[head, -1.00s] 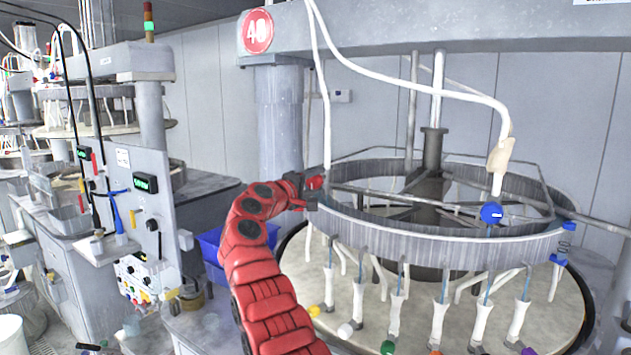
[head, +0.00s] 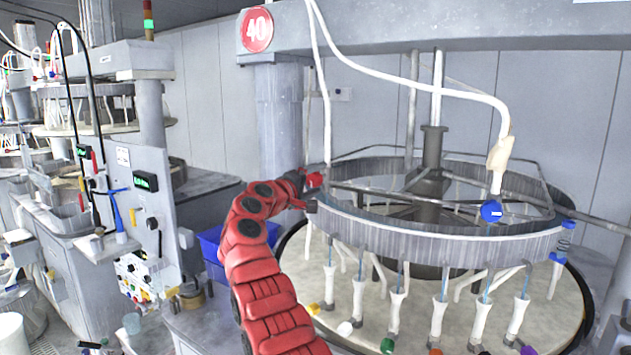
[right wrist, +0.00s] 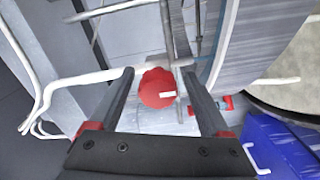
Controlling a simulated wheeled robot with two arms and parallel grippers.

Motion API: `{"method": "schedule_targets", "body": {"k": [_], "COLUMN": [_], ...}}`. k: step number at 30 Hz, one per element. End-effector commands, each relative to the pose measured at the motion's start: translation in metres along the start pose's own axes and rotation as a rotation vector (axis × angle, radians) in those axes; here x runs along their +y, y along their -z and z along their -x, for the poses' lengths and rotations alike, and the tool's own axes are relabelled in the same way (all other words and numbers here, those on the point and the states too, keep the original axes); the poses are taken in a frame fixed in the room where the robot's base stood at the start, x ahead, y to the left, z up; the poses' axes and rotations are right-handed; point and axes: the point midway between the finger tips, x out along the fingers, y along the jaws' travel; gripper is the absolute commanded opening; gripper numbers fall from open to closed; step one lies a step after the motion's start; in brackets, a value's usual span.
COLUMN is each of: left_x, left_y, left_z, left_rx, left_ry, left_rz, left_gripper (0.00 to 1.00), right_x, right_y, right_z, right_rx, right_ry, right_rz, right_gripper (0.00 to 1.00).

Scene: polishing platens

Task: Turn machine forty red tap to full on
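The red tap (right wrist: 157,88) shows in the right wrist view as a round, ridged red knob with a small white mark. It lies between the two dark fingers of my right gripper (right wrist: 158,74). The fingers are open, with a gap visible on each side of the knob. In the head view my red right arm reaches up to the left rim of machine forty, under the round red "40" sign (head: 257,30). There the right gripper (head: 308,191) is small and partly hides the tap. My left gripper is not in view.
Machine forty's ring (head: 420,239) carries several hanging white tubes, with coloured knobs below. A blue knob (head: 491,211) hangs under a white hose on the right. A blue crate (head: 211,247) stands behind my arm. A control panel (head: 145,205) stands at left.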

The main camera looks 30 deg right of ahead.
Motion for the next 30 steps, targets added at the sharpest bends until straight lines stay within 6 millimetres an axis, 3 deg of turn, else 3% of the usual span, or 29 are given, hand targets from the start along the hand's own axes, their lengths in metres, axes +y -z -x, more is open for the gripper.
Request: {"method": "schedule_targets", "body": {"k": [8,14,24,30], "left_x": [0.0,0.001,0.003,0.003], "left_y": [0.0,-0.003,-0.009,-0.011], "left_z": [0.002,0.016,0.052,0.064], "left_rx": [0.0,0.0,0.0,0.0], "left_ry": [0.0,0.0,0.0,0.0], "left_rz": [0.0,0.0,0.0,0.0], "left_gripper": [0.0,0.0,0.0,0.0], "right_x": [0.001,-0.002,-0.005,-0.003], "right_y": [0.001,0.001,0.001,0.0], "right_z": [0.003,0.025,0.114,0.154], "right_rx": [0.002,0.006,0.008,0.006], "right_ry": [-0.003,-0.004,0.0,0.0], "right_rz": [-0.002,-0.005,-0.003,-0.003], "right_gripper": [0.81,0.81,0.81,0.81]}}
